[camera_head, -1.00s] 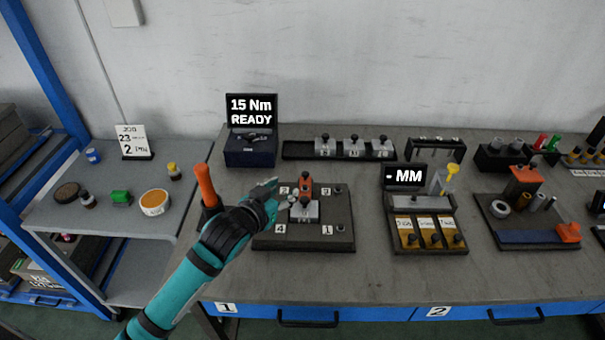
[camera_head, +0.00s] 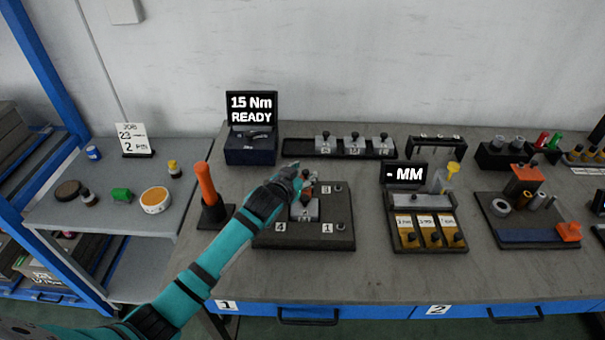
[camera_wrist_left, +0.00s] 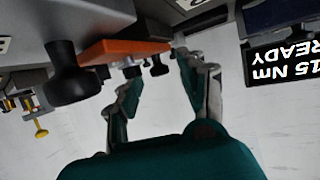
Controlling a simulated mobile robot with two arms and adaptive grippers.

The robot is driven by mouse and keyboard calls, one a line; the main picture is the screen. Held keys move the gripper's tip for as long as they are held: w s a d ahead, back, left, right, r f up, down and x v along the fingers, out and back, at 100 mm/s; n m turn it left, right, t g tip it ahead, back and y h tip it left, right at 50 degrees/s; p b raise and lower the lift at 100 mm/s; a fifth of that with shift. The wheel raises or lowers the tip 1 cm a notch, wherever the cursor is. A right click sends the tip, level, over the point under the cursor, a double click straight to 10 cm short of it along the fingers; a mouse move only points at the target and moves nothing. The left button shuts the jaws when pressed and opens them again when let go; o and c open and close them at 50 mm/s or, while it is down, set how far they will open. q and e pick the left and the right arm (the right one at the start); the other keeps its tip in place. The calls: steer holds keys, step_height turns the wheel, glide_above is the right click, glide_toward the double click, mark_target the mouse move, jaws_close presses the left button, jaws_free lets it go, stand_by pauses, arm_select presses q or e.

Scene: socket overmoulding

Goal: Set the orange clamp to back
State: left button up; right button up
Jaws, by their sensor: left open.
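The orange clamp (camera_head: 309,189) stands on the dark numbered fixture plate (camera_head: 338,208), behind a grey block (camera_head: 305,212). My left gripper (camera_head: 298,174) is over the back of the plate and partly hides the clamp. My right gripper is not in view.
An orange-handled tool (camera_head: 206,185) stands upright in a dark holder left of the plate, close to my left arm. The torque display (camera_head: 251,108) and a rack of grey blocks (camera_head: 296,150) are behind. The gauge station (camera_head: 428,243) is to the right.

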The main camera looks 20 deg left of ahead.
arm_select(q)
jaws_close()
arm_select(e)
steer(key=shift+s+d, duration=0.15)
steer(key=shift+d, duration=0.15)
arm_select(q)
steer(key=w, duration=0.2)
steer(key=shift+w+a, duration=0.4)
steer(key=shift+r, duration=0.15)
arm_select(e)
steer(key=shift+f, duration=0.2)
arm_select(q)
steer(key=shift+c, duration=1.3)
jaws_free()
steer(key=shift+o, duration=1.3)
steer(key=shift+w, duration=0.15)
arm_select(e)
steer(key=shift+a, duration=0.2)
